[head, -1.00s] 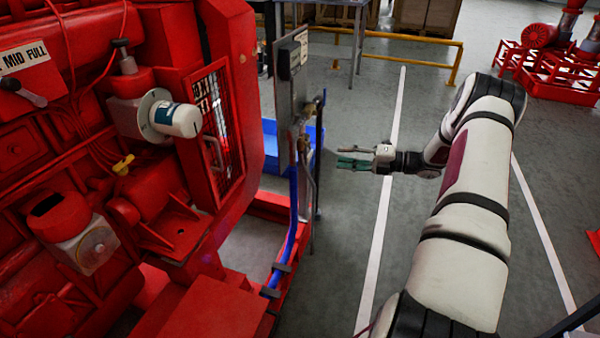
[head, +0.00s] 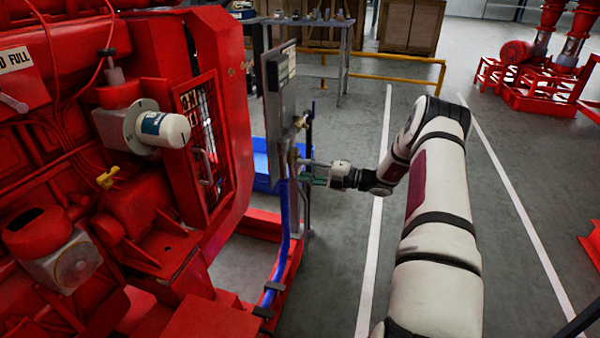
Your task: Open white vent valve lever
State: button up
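My gripper (head: 313,172) reaches in from the right, beside the upright pipe and panel stand at the end of the red engine. Its fingertips overlap the pipework in this view, and I cannot tell whether they touch it or how far apart they are. A brass valve (head: 300,122) sits on the pipework just above the gripper, with a thin dark upright part (head: 310,118) beside it. I cannot make out a white vent valve lever; it is hidden or too small to tell.
The red engine (head: 150,240) fills the left side. A grey panel (head: 280,80) stands above the pipework, and a blue hose (head: 284,225) runs down below. A blue bin (head: 262,160) is behind. A yellow rail (head: 400,82) crosses further back.

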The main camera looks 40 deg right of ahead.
jog(key=shift+x, duration=0.8)
jog(key=shift+c, duration=0.3)
grip_shut()
